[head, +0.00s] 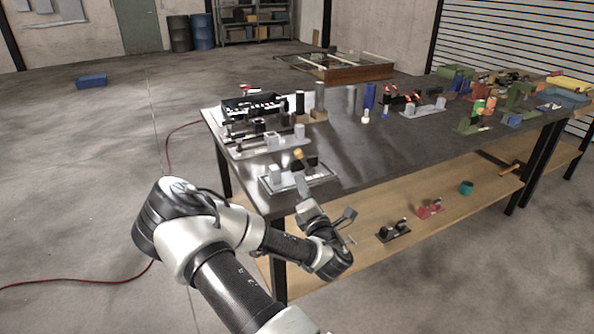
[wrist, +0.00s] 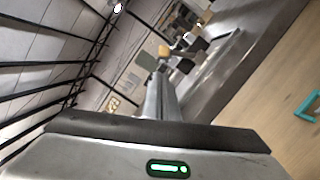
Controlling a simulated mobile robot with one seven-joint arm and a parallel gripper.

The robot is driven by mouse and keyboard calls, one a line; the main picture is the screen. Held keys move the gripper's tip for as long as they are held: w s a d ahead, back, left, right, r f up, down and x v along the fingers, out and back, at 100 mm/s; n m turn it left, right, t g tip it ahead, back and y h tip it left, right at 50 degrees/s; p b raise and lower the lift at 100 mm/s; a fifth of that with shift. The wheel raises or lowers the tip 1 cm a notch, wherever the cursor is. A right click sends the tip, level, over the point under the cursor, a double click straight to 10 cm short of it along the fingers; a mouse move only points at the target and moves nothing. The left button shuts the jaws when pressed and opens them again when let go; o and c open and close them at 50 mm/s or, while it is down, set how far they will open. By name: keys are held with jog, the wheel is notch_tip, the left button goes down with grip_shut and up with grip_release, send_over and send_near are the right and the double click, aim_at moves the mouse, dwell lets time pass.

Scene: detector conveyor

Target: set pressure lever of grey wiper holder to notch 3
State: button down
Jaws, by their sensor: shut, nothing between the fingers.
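A grey wiper holder (head: 320,178) sits at the near left corner of the dark bench top, a flat plate bearing grey and black blocks. A lever with an orange-yellow knob (head: 298,153) stands up from it. In the wrist view the knob (wrist: 163,50) shows just past my fingertips, with the plate (wrist: 222,52) to its right. My gripper (head: 302,187) is shut and empty, its fingers pointing up at the holder's near side. I cannot tell whether the fingers touch the lever. The notches are too small to read, and the fingers hide part of the holder.
Behind the holder, a light grey rail with blocks (head: 268,147) and a black unit (head: 250,104) crowd the bench's left end. Bare bench top (head: 385,150) lies to the right.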

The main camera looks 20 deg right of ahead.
aim_at(303, 160)
jog(key=x, duration=0.9)
jog(key=shift+w+d+b, duration=0.1)
jog(key=shift+w+b, duration=0.15)
jog(key=shift+b, duration=0.1)
